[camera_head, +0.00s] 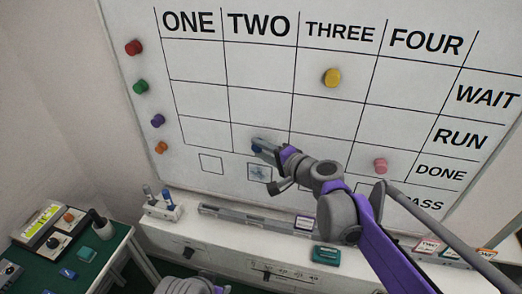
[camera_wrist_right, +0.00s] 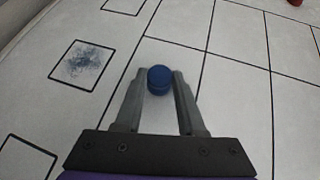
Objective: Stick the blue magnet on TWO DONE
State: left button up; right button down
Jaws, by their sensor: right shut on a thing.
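The blue magnet (camera_wrist_right: 160,77) is round and sits between the two fingertips of my right gripper (camera_wrist_right: 161,84) in the right wrist view. The gripper is shut on it. In the head view the right gripper (camera_head: 264,149) reaches the whiteboard (camera_head: 190,60) low in the TWO column, around the bottom of the DONE row. The blue magnet (camera_head: 257,145) shows just at its tips, partly hidden by the fingers. I cannot tell whether the magnet touches the board. My left gripper is not in view.
Red (camera_head: 133,48), green (camera_head: 140,87), purple (camera_head: 158,121) and orange (camera_head: 161,147) magnets line the board's left side. A yellow magnet (camera_head: 332,78) is under THREE and a pink one (camera_head: 380,166) under FOUR. A ledge (camera_head: 230,239) and green-topped table (camera_head: 110,265) stand below.

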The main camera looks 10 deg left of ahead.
dwell(0.4)
jog(key=shift+c, duration=2.1)
grip_release()
jog(key=v, duration=1.1)
jog(key=s+d+f+n+g+h, duration=0.3)
jog(key=s+d+f+n+h, duration=0.3)
jog(key=s+d+f+h, duration=0.6)
jog(key=s+d+f, duration=0.9)
jog(key=s+d, duration=0.1)
jog(key=s, duration=0.1)
jog(key=shift+s+d+g+p, duration=0.2)
jog(key=shift+s+g+p, duration=0.05)
jog(key=shift+g+p, duration=0.15)
